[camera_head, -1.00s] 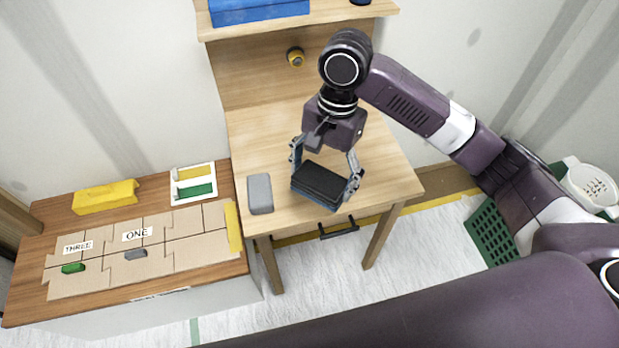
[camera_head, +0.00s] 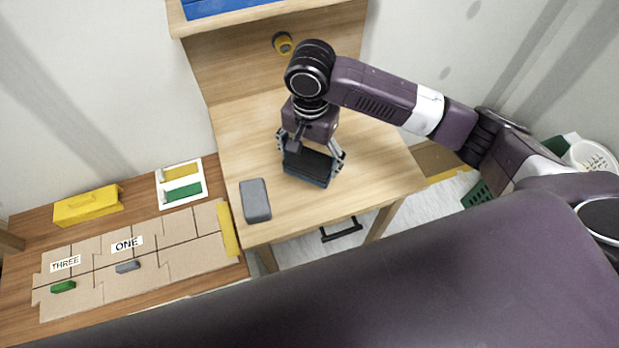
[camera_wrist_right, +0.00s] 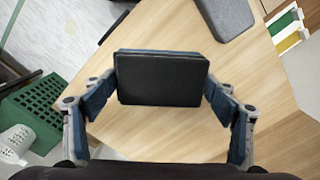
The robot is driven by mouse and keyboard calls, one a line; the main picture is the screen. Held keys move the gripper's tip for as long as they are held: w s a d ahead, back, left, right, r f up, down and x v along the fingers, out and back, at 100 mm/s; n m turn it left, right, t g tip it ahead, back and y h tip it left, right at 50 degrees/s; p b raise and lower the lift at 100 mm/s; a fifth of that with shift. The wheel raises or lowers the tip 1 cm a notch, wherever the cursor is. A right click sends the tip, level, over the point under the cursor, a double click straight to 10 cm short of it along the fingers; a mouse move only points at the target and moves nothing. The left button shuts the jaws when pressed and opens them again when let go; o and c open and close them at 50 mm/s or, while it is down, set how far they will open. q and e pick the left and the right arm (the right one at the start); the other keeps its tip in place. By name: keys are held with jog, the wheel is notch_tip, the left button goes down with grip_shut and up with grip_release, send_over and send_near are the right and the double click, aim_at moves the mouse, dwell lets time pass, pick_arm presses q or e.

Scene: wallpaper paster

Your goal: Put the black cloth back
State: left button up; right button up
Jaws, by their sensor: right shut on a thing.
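The black cloth (camera_head: 309,166) looks like a thick folded pad with a blue-grey lower layer. It is between the fingers of my right gripper (camera_head: 310,158), over the wooden desk (camera_head: 367,195). In the right wrist view the black cloth (camera_wrist_right: 162,80) spans the gap between the two fingers of my right gripper (camera_wrist_right: 161,88), which are shut on its sides. I cannot tell whether its underside touches the desk. My left gripper is not in view.
A grey block (camera_head: 255,200) lies on the desk left of the cloth. A lower table (camera_head: 20,288) on the left holds cardboard pieces, a yellow box (camera_head: 88,206) and a white tray (camera_head: 161,202). The desk's right side is clear.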

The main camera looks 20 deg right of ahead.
aim_at(310, 168)
notch_tip(310, 168, down, 4)
jog(key=shift+w+f, duration=0.15)
jog(key=shift+f, duration=1.15)
notch_tip(310, 168, down, 3)
jog(key=shift+r, duration=0.2)
jog(key=shift+f, duration=0.45)
jog(key=o, duration=1.1)
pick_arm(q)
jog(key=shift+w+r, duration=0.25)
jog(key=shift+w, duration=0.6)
pick_arm(e)
jog(key=shift+o, duration=0.2)
